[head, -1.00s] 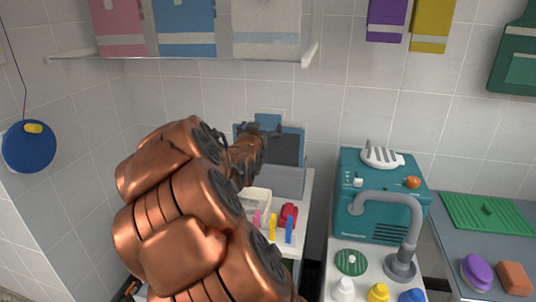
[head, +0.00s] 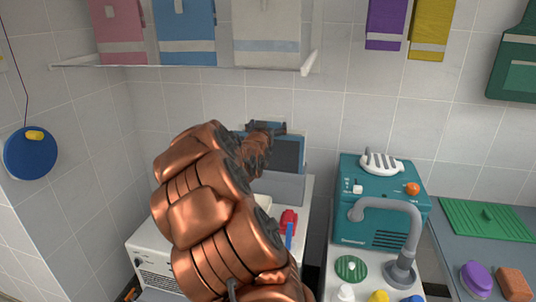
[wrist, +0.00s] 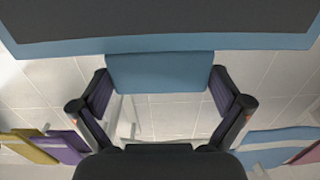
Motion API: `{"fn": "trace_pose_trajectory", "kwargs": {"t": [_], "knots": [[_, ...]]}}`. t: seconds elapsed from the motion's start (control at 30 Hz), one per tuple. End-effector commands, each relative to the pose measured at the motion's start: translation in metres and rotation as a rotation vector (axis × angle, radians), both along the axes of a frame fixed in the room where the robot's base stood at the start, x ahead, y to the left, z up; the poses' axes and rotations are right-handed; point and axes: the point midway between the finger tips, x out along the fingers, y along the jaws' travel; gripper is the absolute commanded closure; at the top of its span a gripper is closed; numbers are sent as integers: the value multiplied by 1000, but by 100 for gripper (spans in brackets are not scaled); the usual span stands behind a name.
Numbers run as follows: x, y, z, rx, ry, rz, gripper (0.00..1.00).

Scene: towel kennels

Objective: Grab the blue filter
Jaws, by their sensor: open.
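The blue filter (head: 302,145) stands upright at the back of the left white unit, against the tiled wall. It has a blue frame around a dark grey panel. In the wrist view its frame and panel (wrist: 160,22) fill the top, and a plain blue tab (wrist: 160,72) juts from the frame. My gripper (head: 266,127) is at the filter's top edge and hides the tab in the head view. In the wrist view my gripper (wrist: 160,88) is open, with one finger on each side of the tab. I cannot tell whether either finger touches it.
A teal machine (head: 385,205) with a grey curved pipe (head: 395,203) stands to the right. A shelf (head: 190,62) with towels hangs above. A red item (head: 288,220) and a blue bottle-like item (head: 289,236) sit in front of the filter. My arm hides part of the unit.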

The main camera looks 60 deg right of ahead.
Motion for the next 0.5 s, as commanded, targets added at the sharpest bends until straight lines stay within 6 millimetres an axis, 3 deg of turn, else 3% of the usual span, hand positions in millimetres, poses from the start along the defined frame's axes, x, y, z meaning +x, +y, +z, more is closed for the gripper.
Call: {"fn": "trace_pose_trajectory", "kwargs": {"t": [0.3, 0.5], "knots": [[1, -3, -1, 1, 0, 0, 1], [1, -2, -1, 1, 0, 0, 22]]}}
